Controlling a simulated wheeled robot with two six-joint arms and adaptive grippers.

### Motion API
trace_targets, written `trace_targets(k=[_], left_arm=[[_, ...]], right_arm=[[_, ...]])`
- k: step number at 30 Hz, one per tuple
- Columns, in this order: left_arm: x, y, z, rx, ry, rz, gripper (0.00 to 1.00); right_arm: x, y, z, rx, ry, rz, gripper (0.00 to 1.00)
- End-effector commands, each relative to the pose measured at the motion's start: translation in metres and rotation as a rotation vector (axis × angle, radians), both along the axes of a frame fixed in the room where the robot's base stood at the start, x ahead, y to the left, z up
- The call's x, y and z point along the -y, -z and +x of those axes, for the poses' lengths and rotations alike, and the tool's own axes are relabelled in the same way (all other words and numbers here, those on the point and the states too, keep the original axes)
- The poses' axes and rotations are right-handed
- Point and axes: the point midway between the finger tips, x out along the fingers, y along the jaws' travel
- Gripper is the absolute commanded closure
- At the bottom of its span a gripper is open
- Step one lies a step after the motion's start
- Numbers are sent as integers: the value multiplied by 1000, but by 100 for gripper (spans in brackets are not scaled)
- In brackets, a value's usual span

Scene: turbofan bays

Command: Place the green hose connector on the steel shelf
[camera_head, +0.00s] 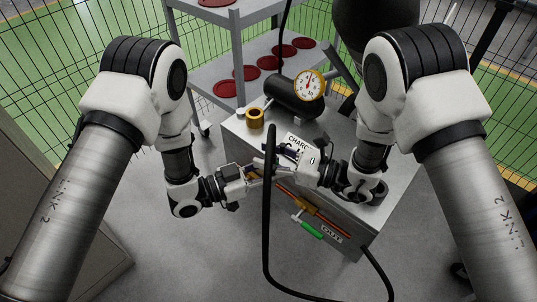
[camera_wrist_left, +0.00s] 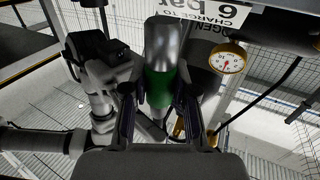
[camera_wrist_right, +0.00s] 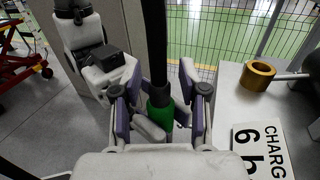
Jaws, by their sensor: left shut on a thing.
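The green hose connector (camera_wrist_left: 160,88) sits between the fingers of my left gripper (camera_head: 256,173), which is shut on it. The connector also shows in the right wrist view (camera_wrist_right: 160,112), at the end of a black hose (camera_wrist_right: 156,45). My right gripper (camera_head: 288,168) is open, with its fingers on either side of the connector and gaps beside it. Both grippers meet above the near side of the grey cart. In the head view, the grippers and hose hide the connector. The steel shelf (camera_head: 218,72) stands behind, at upper left.
The grey cart (camera_head: 360,225) carries a gold ring (camera_head: 255,118), a black cylinder with a gauge (camera_head: 310,85) and a CHARGE sign (camera_head: 298,141). Red discs (camera_head: 245,73) lie on the shelf, with bare steel between them. The hose (camera_head: 267,230) loops down in front of the cart.

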Motion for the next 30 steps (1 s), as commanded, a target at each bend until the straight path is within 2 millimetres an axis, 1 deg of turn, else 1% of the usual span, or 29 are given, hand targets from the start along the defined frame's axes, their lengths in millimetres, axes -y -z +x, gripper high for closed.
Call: trace_targets(k=[1, 2, 3, 6, 7, 8, 9, 17, 20, 23, 26, 30], left_arm=[[0, 0, 0, 0, 0, -1, 100], [0, 0, 0, 0, 0, -1, 100], [0, 0, 0, 0, 0, -1, 100], [0, 0, 0, 0, 0, -1, 100], [0, 0, 0, 0, 0, -1, 63], [0, 0, 0, 0, 1, -1, 52], [0, 0, 0, 0, 1, -1, 44], [0, 0, 0, 0, 0, 0, 44], [-4, 0, -2, -1, -1, 0, 44], [-17, 0, -7, -3, -4, -1, 44], [-39, 0, -17, -4, -8, -2, 44], [-72, 0, -34, -3, -9, -3, 44]], right_arm=[[0, 0, 0, 0, 0, 0, 83], [0, 0, 0, 0, 0, 0, 94], [0, 0, 0, 0, 0, 0, 100], [0, 0, 0, 0, 0, 0, 100], [0, 0, 0, 0, 0, 0, 100], [0, 0, 0, 0, 0, 0, 100], [0, 0, 0, 0, 0, 0, 100], [0, 0, 0, 0, 0, 0, 100], [0, 0, 0, 0, 0, 0, 100], [0, 0, 0, 0, 0, 0, 100], [0, 0, 0, 0, 0, 0, 100], [0, 0, 0, 0, 0, 0, 100]])
